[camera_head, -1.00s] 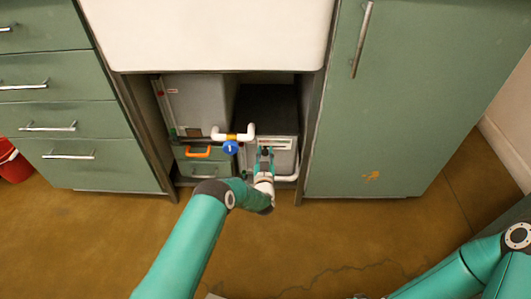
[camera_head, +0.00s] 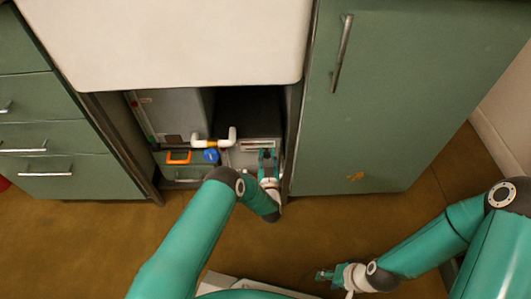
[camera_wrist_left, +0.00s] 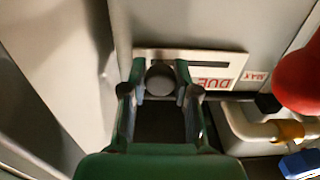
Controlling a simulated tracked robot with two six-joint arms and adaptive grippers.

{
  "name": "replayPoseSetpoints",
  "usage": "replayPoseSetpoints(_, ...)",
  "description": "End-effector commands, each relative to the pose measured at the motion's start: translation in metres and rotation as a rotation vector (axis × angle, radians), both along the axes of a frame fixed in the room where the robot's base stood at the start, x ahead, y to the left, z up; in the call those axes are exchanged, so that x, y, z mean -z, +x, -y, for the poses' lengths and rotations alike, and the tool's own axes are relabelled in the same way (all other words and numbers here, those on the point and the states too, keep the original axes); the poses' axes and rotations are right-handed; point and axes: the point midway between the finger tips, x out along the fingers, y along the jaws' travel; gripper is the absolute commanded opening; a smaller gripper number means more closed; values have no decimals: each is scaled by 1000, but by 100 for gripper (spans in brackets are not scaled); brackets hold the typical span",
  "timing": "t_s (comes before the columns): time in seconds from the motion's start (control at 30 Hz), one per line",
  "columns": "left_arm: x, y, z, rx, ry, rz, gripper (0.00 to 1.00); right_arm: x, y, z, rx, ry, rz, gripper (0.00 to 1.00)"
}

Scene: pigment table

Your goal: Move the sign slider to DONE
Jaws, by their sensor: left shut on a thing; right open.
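The sign is a pale plate (camera_wrist_left: 232,62) with a dark slot and the red word DUE, upside down in the left wrist view. In the head view it is a small pale panel (camera_head: 250,146) on the front of the grey box under the basin. The slider's round black knob (camera_wrist_left: 160,80) sits between the fingers of my left gripper (camera_wrist_left: 160,72), which is shut on it. DONE is not visible; the knob and fingers cover part of the plate. My left gripper (camera_head: 268,155) also shows in the head view. My right gripper (camera_head: 326,275) is open and empty above the floor.
White pipe (camera_head: 213,141) with a blue valve (camera_head: 211,156) runs left of my left gripper. A red round thing (camera_wrist_left: 298,82) is close on the right in the wrist view. Cabinet walls flank the opening.

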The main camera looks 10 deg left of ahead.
Motion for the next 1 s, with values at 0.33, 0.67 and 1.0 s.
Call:
replayPoseSetpoints(0.33,0,0,4,17,-1,-2,55,0,0,0,0,0,0,43)
replayPoseSetpoints(0.67,0,-13,5,12,-1,-3,55,0,0,0,0,0,0,43)
replayPoseSetpoints(1.0,1,-75,24,16,0,-5,55,0,0,0,0,0,0,43)
